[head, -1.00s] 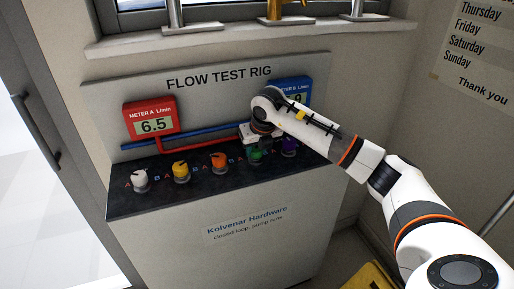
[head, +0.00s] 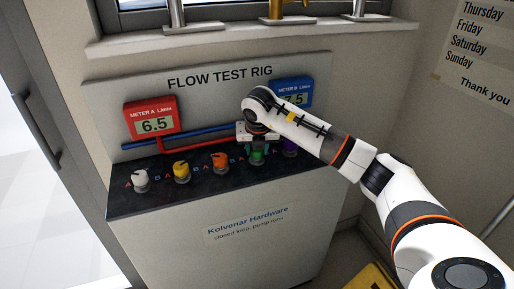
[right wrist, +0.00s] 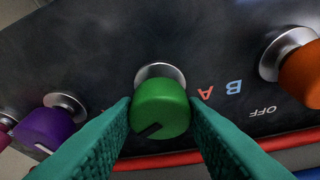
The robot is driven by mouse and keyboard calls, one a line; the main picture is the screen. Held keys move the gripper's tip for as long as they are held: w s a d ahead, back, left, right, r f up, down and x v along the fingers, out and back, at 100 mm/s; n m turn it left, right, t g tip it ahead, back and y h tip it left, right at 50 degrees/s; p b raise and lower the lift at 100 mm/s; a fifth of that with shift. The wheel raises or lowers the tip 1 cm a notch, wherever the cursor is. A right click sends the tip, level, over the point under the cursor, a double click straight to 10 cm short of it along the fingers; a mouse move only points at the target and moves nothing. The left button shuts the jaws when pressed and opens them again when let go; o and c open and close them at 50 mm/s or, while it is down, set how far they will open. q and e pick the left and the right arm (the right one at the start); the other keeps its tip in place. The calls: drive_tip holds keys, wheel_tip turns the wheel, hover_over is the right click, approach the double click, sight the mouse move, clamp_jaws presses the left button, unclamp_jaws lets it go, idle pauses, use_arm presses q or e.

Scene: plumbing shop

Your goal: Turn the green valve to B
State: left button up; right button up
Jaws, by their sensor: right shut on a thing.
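The green valve (head: 257,157) is a round knob on the dark sloped panel of the flow test rig, between the orange and purple knobs. My right gripper (head: 258,138) reaches down over it from the right. In the right wrist view the two teal fingers of the gripper (right wrist: 160,115) are shut on the sides of the green knob (right wrist: 160,105). Its dark pointer mark slants to the lower left there. A red A (right wrist: 204,92) shows to the right of the knob; the label on its left is hidden behind a finger. My left gripper is out of view.
The orange knob (head: 220,162) and purple knob (head: 290,146) flank the green one closely. A yellow knob (head: 181,172) and white knob (head: 141,180) stand farther left. Red meter A (head: 151,117) reads 6.5. Blue meter B (head: 292,92) is partly covered by my arm and seems to show 7.5.

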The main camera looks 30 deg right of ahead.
drive_tip(key=shift+r, duration=0.1)
drive_tip(key=o, duration=1)
drive_tip(key=b+v, duration=0.1)
drive_tip(key=v, duration=1.1)
